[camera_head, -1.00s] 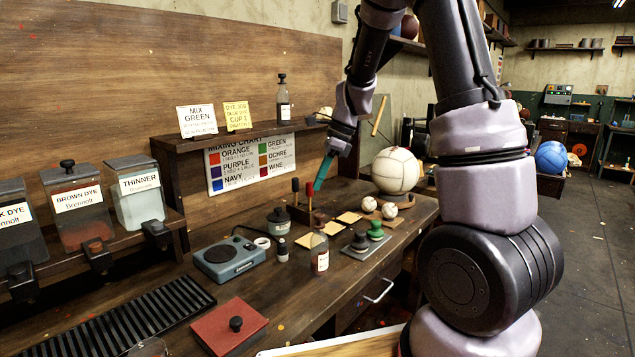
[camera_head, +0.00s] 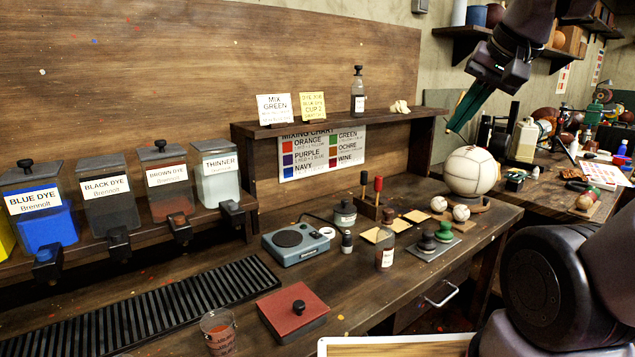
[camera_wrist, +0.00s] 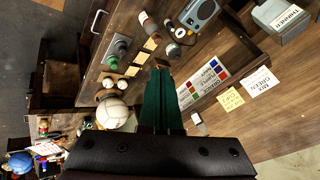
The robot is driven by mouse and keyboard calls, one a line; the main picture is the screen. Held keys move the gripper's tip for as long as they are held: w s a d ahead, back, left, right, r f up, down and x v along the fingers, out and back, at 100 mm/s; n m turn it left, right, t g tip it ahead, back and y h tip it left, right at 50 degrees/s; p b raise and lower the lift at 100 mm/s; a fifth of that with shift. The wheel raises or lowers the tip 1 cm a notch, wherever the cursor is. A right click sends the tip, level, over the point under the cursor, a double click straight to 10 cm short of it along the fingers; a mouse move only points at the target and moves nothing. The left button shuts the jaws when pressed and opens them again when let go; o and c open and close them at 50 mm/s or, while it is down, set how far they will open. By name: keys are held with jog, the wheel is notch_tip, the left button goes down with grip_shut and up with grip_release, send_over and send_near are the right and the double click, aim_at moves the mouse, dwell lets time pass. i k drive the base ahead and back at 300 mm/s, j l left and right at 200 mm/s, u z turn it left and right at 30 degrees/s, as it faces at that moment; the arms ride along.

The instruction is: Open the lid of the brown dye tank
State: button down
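The brown dye tank (camera_head: 172,197) stands on the wooden tank shelf in the head view, between the black dye tank and the thinner tank. Its dark lid (camera_head: 160,153) with a round knob is closed on top. A dark tap is on its front. My gripper (camera_head: 452,128) is far to the right, raised above the white stitched ball. Its teal fingers look shut together and hold nothing; they also show in the wrist view (camera_wrist: 160,72). The brown tank is not visible in the wrist view.
The blue dye tank (camera_head: 45,218), black dye tank (camera_head: 110,202) and thinner tank (camera_head: 217,182) flank it. A raised shelf (camera_head: 350,122) with cards and a bottle stands between my gripper and the tanks. A red lidded box (camera_head: 292,314) and glass cup (camera_head: 218,332) sit in front.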

aim_at(161, 149)
jog(key=u, duration=1.35)
jog(key=i+j+z, duration=0.15)
jog(key=i+j, duration=0.1)
jog(key=j, duration=0.1)
